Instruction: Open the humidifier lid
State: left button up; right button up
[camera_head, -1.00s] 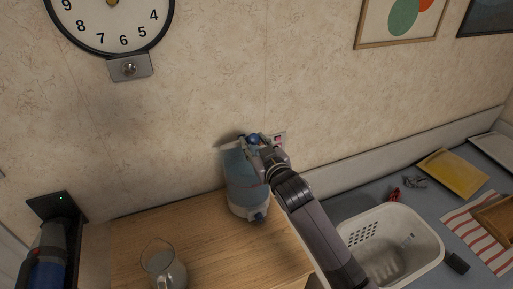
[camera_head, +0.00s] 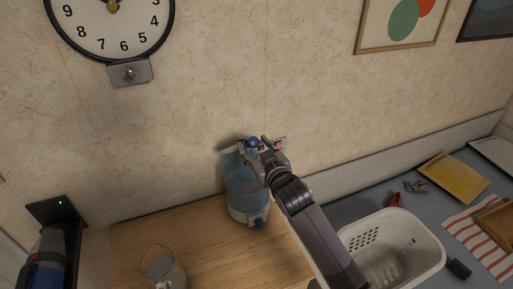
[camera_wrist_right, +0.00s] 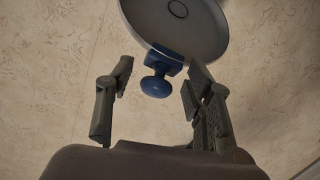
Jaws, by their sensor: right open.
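The humidifier (camera_head: 240,188) stands upright on the wooden table, with a pale blue see-through tank and a white base with a blue knob. My right gripper (camera_head: 258,147) is at its top, with a blue ball-like knob (camera_head: 252,142) at its fingers. In the right wrist view, my right gripper (camera_wrist_right: 155,92) is open, with its fingers on either side of the blue knob (camera_wrist_right: 155,86) and a gap on both sides. The knob joins the edge of a pale round lid (camera_wrist_right: 185,30). The lid is mostly hidden in the head view. My left gripper is out of view.
A glass pitcher (camera_head: 160,266) stands at the table's front left. A white basket (camera_head: 425,240) is on the grey counter right of my arm. The wall (camera_head: 200,120) is close behind the humidifier. The middle of the wooden table (camera_head: 205,240) is clear.

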jog(key=v, duration=1.2)
